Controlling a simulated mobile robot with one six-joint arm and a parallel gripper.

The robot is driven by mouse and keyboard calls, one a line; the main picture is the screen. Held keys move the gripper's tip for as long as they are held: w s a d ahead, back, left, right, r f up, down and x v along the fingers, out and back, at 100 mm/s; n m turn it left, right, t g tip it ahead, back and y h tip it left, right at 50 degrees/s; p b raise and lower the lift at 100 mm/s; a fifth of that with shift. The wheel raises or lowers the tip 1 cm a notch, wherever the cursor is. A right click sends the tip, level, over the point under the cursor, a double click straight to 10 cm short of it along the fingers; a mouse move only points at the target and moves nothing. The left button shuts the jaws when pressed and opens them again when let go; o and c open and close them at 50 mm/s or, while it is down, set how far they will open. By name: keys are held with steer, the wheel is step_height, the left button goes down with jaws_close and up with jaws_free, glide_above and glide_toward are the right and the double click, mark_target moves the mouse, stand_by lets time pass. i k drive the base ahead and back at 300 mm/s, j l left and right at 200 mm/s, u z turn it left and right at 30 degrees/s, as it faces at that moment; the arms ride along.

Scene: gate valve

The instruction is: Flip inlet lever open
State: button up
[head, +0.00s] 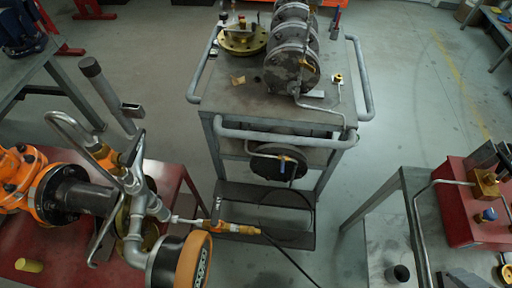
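No lever carries a readable label, so I cannot tell which one is the inlet lever. A small brass valve with a short upright handle (217,207) sits on the thin line between the left pipework and the black hose. A blue-handled lever (283,163) sits on the round dark flange on the cart's front. The pipework on the left bench includes an orange valve body (20,180), grey bent pipes (135,188) and a grey cylinder with an orange lettered band (195,265). I see no gripper fingers in this view.
A metal cart (262,100) with grey rails carries large flanged discs (290,68) and a brass flange (242,40). A red bench (60,255) stands left. A right bench (378,235) holds a red block (460,205) with a blue knob (488,215).

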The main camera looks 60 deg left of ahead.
mark_target(215, 219)
steer(key=u, duration=0.45)
steer(key=j+u, duration=0.15)
steer(key=u, duration=0.8)
steer(key=j+u, duration=0.1)
steer(key=u, duration=0.8)
steer(key=i+u, duration=0.1)
steer(key=u, duration=0.35)
steer(key=k+j, duration=0.95)
steer(key=i+j, duration=0.2)
steer(key=i, duration=0.25)
steer(key=i+j, duration=0.25)
steer(key=i, duration=0.2)
steer(key=u, duration=0.05)
